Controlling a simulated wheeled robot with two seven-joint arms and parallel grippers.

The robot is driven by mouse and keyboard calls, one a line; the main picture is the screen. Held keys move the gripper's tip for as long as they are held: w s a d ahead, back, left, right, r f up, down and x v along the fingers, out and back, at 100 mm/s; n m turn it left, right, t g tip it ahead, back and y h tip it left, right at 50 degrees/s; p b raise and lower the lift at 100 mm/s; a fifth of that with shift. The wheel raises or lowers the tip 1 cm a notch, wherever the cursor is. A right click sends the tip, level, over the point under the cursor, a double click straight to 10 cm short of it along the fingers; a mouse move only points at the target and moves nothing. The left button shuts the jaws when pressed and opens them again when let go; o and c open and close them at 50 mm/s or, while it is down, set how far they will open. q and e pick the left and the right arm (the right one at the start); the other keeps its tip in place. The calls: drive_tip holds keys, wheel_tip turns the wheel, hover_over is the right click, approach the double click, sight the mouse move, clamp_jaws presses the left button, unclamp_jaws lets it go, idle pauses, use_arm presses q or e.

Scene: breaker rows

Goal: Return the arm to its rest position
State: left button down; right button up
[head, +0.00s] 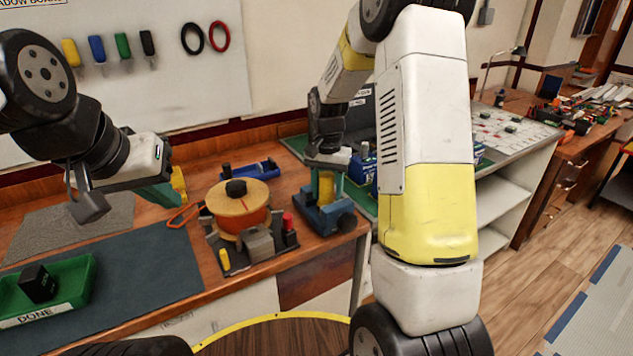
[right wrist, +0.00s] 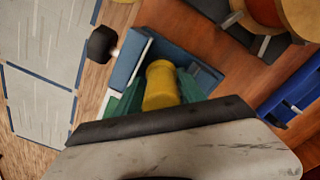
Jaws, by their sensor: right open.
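My right gripper (head: 326,188) points down over a blue vise-like fixture (head: 322,217) near the bench's front edge. In the right wrist view its green fingers (right wrist: 159,98) are apart, one on each side of an upright yellow cylinder (right wrist: 161,82) at the blue fixture. I cannot tell whether the fingers touch the cylinder. My left gripper (head: 163,193) hangs over the bench at the left, with green fingers partly hidden. A yellow piece (head: 179,184) shows beside it; whether it is held is unclear. My right arm's large links cover part of the bench.
A spool (head: 240,205) of orange material stands between the grippers. A green tray (head: 75,300) marked DONE holds a black block (head: 38,284) on a dark mat. A blue tool (head: 248,170) lies behind the spool. A shelf unit with a board (head: 515,135) stands at right.

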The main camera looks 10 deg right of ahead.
sight(327, 174)
wheel_tip(327, 174, up, 8)
drive_tip(key=shift+f, duration=0.25)
drive_tip(key=shift+r, duration=0.4)
drive_tip(key=s+a+r+n+t+y, duration=0.1)
drive_tip(key=s+r+n+t, duration=0.2)
drive_tip(key=s, duration=0.9)
drive_tip(key=s+a+r+n+t+y, duration=0.1)
drive_tip(key=s+r+n+t, duration=0.2)
drive_tip(key=s+r, duration=0.5)
drive_tip(key=s, duration=0.4)
drive_tip(key=shift+a, duration=0.15)
drive_tip(key=shift+r, duration=0.1)
